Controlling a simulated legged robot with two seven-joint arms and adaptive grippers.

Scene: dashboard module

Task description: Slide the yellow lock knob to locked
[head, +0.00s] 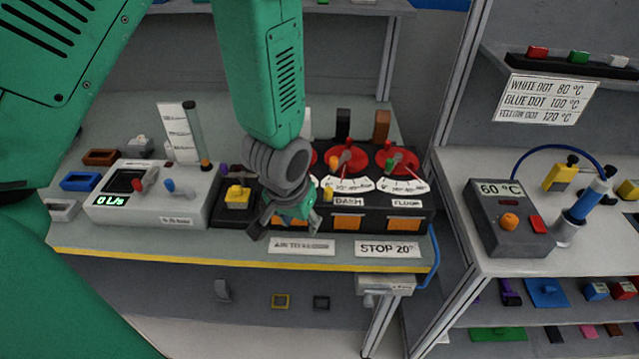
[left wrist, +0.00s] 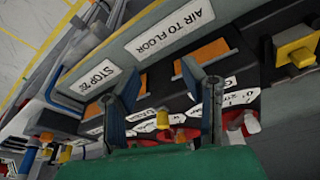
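A smaller yellow peg (head: 328,194) stands by the DASH label; a yellow peg (left wrist: 163,119) shows between my fingers in the left wrist view. I cannot tell which one is the lock knob. My left gripper (head: 287,217) is over the module's front, right of the square knob, its fingers (left wrist: 160,92) apart and empty. It hides part of the module. My right gripper is not in view.
A grey box with a green display (head: 150,195) stands left of the module. Red dials (head: 346,158) stand at its back. Signs (head: 387,249) line the bench's yellow front edge (head: 220,260). A second bench at right holds a grey box reading 60 °C (head: 508,215).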

